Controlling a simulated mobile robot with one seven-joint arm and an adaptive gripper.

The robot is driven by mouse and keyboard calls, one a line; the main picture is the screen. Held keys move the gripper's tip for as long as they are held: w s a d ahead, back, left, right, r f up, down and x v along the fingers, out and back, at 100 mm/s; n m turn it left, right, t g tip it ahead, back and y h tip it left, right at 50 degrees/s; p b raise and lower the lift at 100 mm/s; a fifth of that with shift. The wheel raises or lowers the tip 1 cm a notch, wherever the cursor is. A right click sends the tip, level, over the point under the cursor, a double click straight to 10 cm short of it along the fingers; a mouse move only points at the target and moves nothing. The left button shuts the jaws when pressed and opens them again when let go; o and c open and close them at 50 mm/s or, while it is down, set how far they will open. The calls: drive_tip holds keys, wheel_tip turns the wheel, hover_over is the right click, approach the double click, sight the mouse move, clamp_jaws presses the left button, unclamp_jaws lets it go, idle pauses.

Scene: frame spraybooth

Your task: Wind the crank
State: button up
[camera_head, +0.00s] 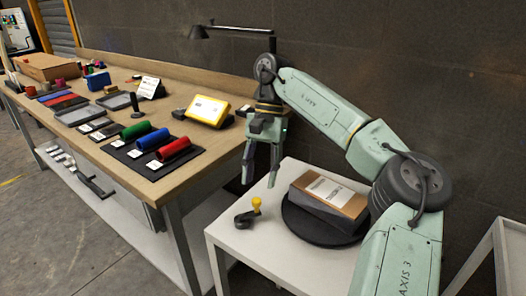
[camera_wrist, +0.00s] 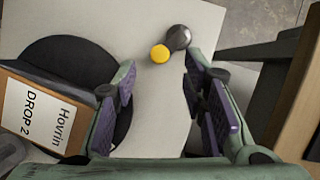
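The crank (camera_head: 246,217) is a small dark arm with a yellow knob (camera_head: 257,203), on the left part of a white table (camera_head: 272,266). In the wrist view the yellow knob (camera_wrist: 160,54) shows beside the dark round end of the crank (camera_wrist: 178,38), beyond my fingertips. My gripper (camera_head: 260,180) points down above the table, higher than the knob and apart from it. In the wrist view my gripper (camera_wrist: 160,88) is open, with nothing between its purple-padded fingers.
A dark round turntable (camera_head: 297,225) right of the crank bears a grey-and-brown box (camera_head: 328,197), labelled "Hovrin DROP 2" in the wrist view. A wooden workbench (camera_head: 190,183) with coloured rolls, trays and a yellow-framed display (camera_head: 208,109) stands left. A dark wall is behind.

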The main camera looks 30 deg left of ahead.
drive_tip(key=v, duration=0.6)
drive_tip(key=shift+r, duration=0.4)
drive_tip(key=shift+w, duration=0.1)
drive_tip(key=m+t, duration=0.4)
drive_tip(key=m, duration=1.3)
hover_over(256, 200)
drive_tip(key=shift+w+f+h, duration=0.15)
drive_tip(key=shift+w+f, duration=0.05)
drive_tip(key=shift+f, duration=0.4)
drive_tip(key=shift+w+f+h, duration=0.15)
drive_tip(key=shift+f, duration=0.45)
drive_tip(key=m, duration=0.2)
drive_tip(key=s+m+t, duration=0.1)
drive_tip(key=m, duration=0.2)
drive_tip(key=shift+s+d, duration=0.1)
drive_tip(key=shift+d, duration=0.05)
drive_tip(key=s+r+m+t+y, duration=0.15)
drive_tip(key=s+m+t, duration=0.25)
drive_tip(key=m, duration=1)
drive_tip(key=shift+y, duration=0.25)
drive_tip(key=x, duration=0.3)
drive_tip(key=p+x, duration=0.1)
drive_tip(key=x, duration=0.3)
drive_tip(key=p+x, duration=0.1)
drive_tip(key=x, duration=0.3)
drive_tip(key=shift+d, duration=0.2)
